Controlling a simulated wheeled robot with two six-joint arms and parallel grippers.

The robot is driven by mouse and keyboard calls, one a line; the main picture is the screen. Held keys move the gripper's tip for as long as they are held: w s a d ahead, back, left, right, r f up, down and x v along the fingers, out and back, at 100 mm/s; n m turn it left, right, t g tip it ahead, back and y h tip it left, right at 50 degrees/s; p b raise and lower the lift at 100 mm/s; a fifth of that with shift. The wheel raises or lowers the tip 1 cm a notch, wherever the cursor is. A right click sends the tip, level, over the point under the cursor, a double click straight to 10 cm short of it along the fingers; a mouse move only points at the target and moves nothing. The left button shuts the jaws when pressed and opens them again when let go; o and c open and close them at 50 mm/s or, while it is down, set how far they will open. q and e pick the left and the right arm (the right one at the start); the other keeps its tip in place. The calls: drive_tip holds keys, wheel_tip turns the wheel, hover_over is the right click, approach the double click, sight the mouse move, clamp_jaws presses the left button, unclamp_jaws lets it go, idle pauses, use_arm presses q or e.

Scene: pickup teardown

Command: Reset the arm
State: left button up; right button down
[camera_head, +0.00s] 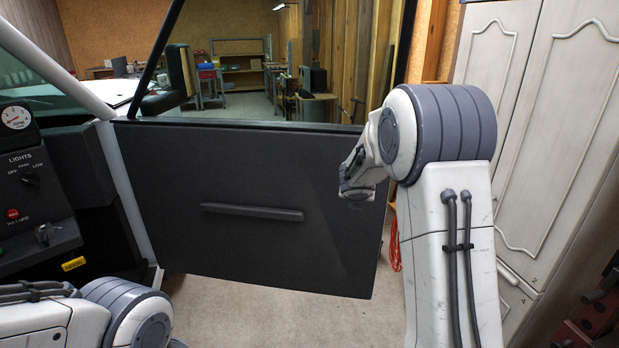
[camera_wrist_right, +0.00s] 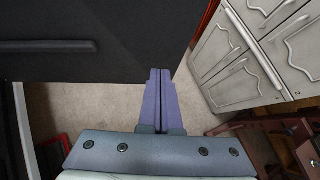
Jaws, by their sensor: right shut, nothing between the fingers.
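My right arm rises at the right of the head view and bends at its upper joint toward the truck door (camera_head: 270,175). My right gripper's fingers (camera_wrist_right: 159,75) show in the right wrist view, pressed together with nothing between them. They point toward the lower edge of the black door panel (camera_wrist_right: 90,55); I cannot tell whether they touch it. In the head view the right gripper itself is hidden behind the wrist. My left arm shows at the lower left of the head view; its gripper is out of the picture.
The door has a long dark handle (camera_head: 252,212) and a window above. A dashboard with switches (camera_head: 30,200) is at the left. White cabinets (camera_head: 540,120) stand close at the right. A red cable (camera_head: 395,245) hangs behind my arm. Bare floor (camera_head: 270,315) lies below the door.

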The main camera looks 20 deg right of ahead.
drive_tip(key=s+a+m+g+y+b, duration=0.1)
drive_tip(key=s+a+m, duration=0.5)
drive_tip(key=a, duration=0.4)
drive_tip(key=s+a+m+g+y+b, duration=0.1)
drive_tip(key=s+a+m, duration=0.4)
drive_tip(key=s+a, duration=0.3)
use_arm(q)
wheel_tip(320, 180, down, 3)
drive_tip(key=shift+f+b, duration=0.15)
drive_tip(key=shift+b, duration=0.5)
use_arm(e)
drive_tip(key=s+a+f+m+g+y, duration=0.2)
drive_tip(key=s+a+m, duration=0.3)
drive_tip(key=s, duration=0.8)
drive_tip(key=s+a+f+m+g+y, duration=0.2)
drive_tip(key=s+a+m, duration=0.4)
drive_tip(key=s+a, duration=0.3)
drive_tip(key=s+f+g, duration=0.1)
drive_tip(key=s+g, duration=0.1)
drive_tip(key=s, duration=0.1)
drive_tip(key=shift+s+a, duration=0.2)
drive_tip(key=shift+s, duration=0.15)
use_arm(q)
drive_tip(key=shift+o, duration=0.3)
